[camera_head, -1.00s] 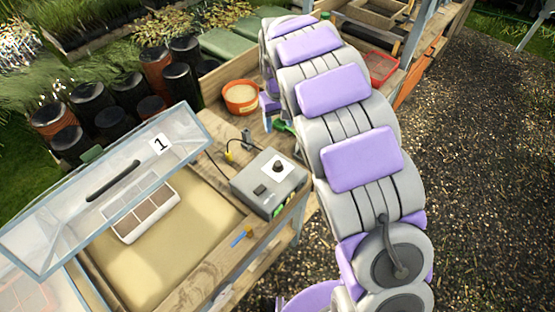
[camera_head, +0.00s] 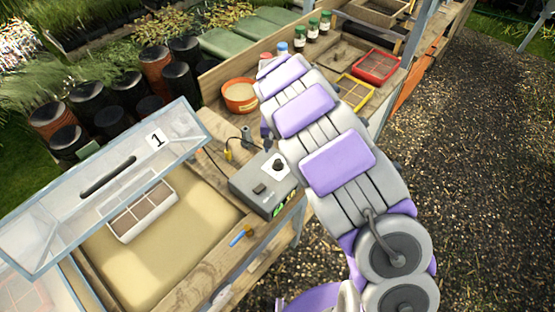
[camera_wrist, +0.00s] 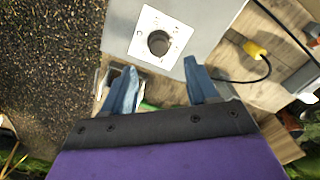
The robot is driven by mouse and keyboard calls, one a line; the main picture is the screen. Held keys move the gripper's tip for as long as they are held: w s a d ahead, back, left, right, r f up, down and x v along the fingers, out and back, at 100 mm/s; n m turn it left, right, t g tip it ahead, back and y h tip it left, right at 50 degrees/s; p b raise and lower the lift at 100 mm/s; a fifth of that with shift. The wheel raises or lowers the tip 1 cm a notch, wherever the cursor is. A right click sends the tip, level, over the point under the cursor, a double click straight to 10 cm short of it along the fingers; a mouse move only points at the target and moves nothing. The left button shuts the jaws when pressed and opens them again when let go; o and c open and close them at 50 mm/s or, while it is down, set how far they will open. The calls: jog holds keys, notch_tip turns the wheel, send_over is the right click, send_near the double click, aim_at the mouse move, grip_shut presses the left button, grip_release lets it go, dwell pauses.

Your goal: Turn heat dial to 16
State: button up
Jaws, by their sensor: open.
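The grey control box (camera_head: 256,189) sits on the wooden bench to the left of my arm. Its round dark heat dial (camera_head: 278,164) is on a white plate (camera_head: 270,170) on the top face. In the wrist view the dial (camera_wrist: 158,43) shows at the top middle, on the white plate (camera_wrist: 137,47) with small marks too blurred to read. My gripper (camera_wrist: 161,70) is open, with its two blue fingers apart and empty. The fingertips appear below the dial in that view, clear of it. In the head view my arm hides most of the gripper.
A clear lidded frame (camera_head: 70,215) marked 1 covers a sand bed left of the box. A blue-and-yellow piece (camera_head: 240,236) lies on the bench edge. An orange pot (camera_head: 240,96), several bottles and red (camera_head: 376,66) and yellow (camera_head: 356,91) trays stand behind. A cable with a yellow plug (camera_wrist: 256,49) runs beside the box.

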aim_at(277, 162)
notch_tip(277, 162, down, 7)
jog(key=shift+f, duration=0.15)
dwell(0.4)
jog(key=c, duration=1)
jog(key=shift+c, duration=0.2)
